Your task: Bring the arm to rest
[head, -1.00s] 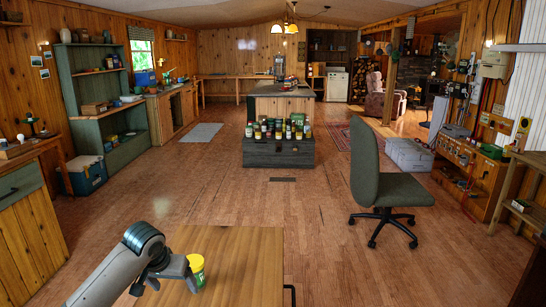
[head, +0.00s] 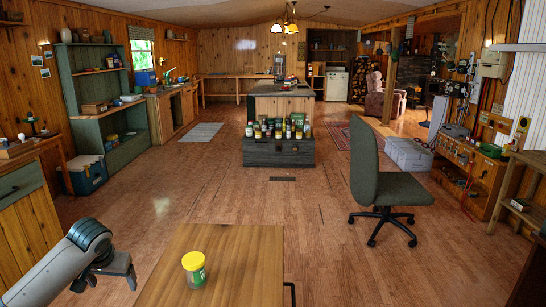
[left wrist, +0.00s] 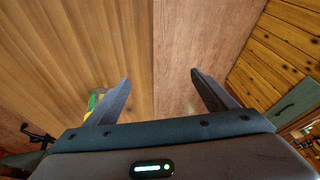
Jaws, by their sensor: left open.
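My left gripper (head: 104,281) is open and empty, at the left edge of the wooden table in the head view. In the left wrist view the jar (left wrist: 96,98) is partly hidden behind the left finger. My right gripper is not in view.
A green office chair (head: 378,185) stands on the floor to the right. A dark chest (head: 279,152) with several jars on it stands ahead. A wooden cabinet (head: 30,215) is at the left. The floor between is mostly clear.

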